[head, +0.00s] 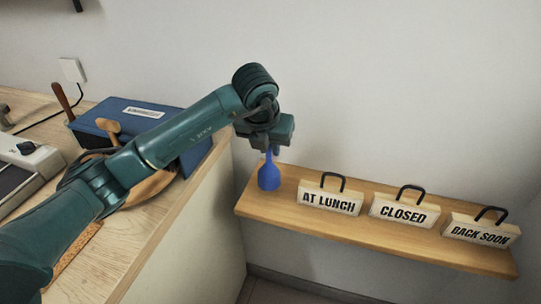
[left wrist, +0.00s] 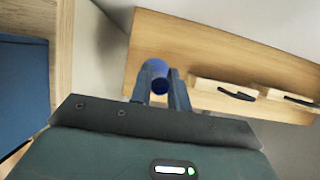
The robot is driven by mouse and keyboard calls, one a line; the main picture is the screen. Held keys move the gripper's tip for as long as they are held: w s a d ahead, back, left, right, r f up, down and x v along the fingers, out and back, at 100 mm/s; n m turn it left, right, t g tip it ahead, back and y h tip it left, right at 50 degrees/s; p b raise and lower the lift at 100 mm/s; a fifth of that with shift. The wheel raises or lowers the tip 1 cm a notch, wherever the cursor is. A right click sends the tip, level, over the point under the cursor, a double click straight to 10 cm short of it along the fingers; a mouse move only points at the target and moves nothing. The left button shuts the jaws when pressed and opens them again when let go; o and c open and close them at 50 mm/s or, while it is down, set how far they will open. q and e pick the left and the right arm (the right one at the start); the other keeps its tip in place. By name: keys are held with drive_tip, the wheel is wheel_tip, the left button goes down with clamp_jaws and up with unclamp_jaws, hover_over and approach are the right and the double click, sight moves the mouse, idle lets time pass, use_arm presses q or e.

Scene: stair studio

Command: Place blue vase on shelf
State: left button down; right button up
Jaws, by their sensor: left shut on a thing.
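The blue vase (head: 269,175) has a round body and a thin neck. It is upright at the left end of the wooden shelf (head: 377,224). I cannot tell whether its base touches the shelf. My left gripper (head: 269,148) is above the vase and shut on its neck. In the left wrist view, the vase (left wrist: 157,68) shows between the two fingers (left wrist: 161,92), with the shelf (left wrist: 190,42) beyond it. My right gripper is not in view.
Three signs stand along the shelf: "AT LUNCH" (head: 330,199), "CLOSED" (head: 404,212) and "BACK SOON" (head: 480,232). The nearest is right of the vase. A wooden counter (head: 190,217) is at left, with a blue box (head: 112,112) on it.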

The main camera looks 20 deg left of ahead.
use_arm(q)
wheel_tip(320, 180, down, 3)
drive_tip(key=shift+f, duration=0.1)
drive_tip(key=c, duration=1.3)
unclamp_jaws()
drive_tip(key=shift+r, duration=0.3)
drive_tip(key=v, duration=1.1)
drive_tip(key=shift+s+r, duration=0.15)
drive_tip(key=shift+r, duration=0.1)
